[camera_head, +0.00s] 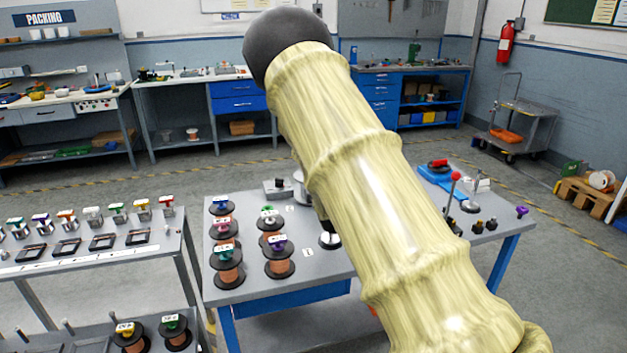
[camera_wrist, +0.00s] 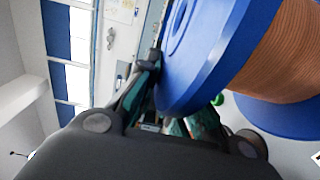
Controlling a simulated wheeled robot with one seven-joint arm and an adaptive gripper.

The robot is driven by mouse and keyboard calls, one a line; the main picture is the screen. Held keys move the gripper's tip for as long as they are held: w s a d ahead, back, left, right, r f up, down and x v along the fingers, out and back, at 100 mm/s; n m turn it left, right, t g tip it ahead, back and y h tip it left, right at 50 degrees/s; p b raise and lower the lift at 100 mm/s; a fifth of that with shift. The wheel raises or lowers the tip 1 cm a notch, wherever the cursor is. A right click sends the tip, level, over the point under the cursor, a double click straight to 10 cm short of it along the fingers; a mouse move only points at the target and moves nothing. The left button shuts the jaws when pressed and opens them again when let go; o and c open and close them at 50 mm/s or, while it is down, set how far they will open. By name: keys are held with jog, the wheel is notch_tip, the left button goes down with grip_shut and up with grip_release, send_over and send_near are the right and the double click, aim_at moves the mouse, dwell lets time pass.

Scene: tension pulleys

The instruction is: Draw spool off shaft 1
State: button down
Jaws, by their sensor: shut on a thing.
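In the wrist view a large spool with blue flanges (camera_wrist: 205,62) and copper-coloured wire (camera_wrist: 283,48) fills the upper right, tilted in the picture. My gripper (camera_wrist: 168,100) is shut on this spool at the rim of its near blue flange; the exact contact is partly hidden. In the head view my arm crosses the middle and hides the gripper and the held spool. Shaft 1 cannot be made out in either view.
The grey table (camera_head: 233,291) carries several black-flanged copper spools (camera_head: 226,272) with coloured tops at left. A rack table (camera_head: 95,262) stands at far left, with floor between the benches.

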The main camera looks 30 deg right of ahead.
jog(key=shift+r, duration=0.35)
jog(key=shift+r+p, duration=0.65)
jog(key=shift+r, duration=0.9)
jog(key=shift+r, duration=0.15)
jog(key=shift+r, duration=0.45)
jog(key=shift+r, duration=0.1)
jog(key=shift+r+p, duration=0.85)
jog(key=shift+r, duration=1.1)
jog(key=shift+f, duration=0.1)
